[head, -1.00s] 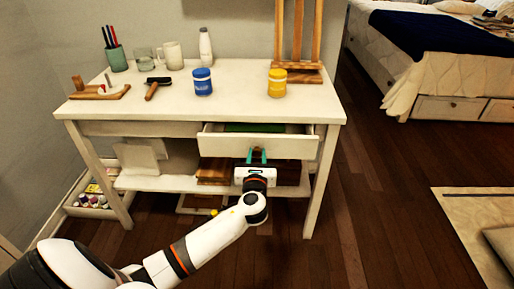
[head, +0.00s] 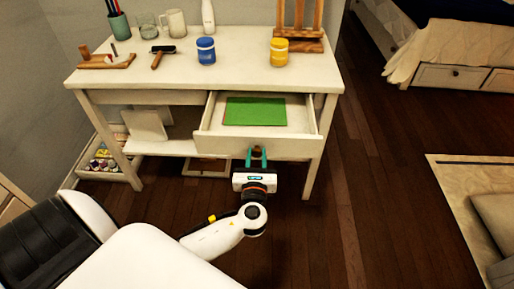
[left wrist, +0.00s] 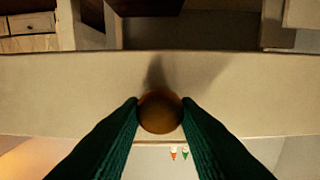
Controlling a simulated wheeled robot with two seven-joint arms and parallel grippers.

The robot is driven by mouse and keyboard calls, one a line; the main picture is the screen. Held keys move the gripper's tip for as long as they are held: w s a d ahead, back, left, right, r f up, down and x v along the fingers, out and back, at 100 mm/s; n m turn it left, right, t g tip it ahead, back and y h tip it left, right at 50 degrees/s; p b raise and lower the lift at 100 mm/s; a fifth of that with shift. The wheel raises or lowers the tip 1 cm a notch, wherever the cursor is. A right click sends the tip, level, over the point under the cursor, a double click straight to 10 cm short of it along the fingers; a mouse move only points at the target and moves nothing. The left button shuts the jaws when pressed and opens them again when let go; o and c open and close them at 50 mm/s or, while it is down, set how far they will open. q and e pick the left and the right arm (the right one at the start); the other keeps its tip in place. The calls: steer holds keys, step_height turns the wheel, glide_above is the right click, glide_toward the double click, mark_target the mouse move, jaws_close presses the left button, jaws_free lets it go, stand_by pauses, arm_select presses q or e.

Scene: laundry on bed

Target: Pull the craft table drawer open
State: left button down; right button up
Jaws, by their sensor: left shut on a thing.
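The white craft table (head: 130,72) stands ahead in the head view. Its drawer (head: 212,143) is pulled partly out, and a green flat sheet or board (head: 255,111) lies inside. My left gripper (head: 257,155) is at the drawer front, its green fingers around the round brown knob. In the left wrist view the two green fingers (left wrist: 160,115) touch the sides of the knob (left wrist: 160,111), with the pale drawer front (left wrist: 60,95) behind it. My right gripper is in neither view.
On the tabletop are a blue jar (head: 206,51), a yellow jar (head: 279,52), a brush-like tool (head: 160,54), mugs and a wooden easel (head: 299,38). A box of bottles (head: 104,162) sits on the floor at left. A bed stands at right. Dark wood floor is open right of the table.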

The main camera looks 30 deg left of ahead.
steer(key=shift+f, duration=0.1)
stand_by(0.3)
arm_select(q)
steer(key=c, duration=1.1)
jaws_free()
steer(key=shift+s+d, duration=0.1)
steer(key=v, duration=1.2)
steer(key=shift+p, duration=0.35)
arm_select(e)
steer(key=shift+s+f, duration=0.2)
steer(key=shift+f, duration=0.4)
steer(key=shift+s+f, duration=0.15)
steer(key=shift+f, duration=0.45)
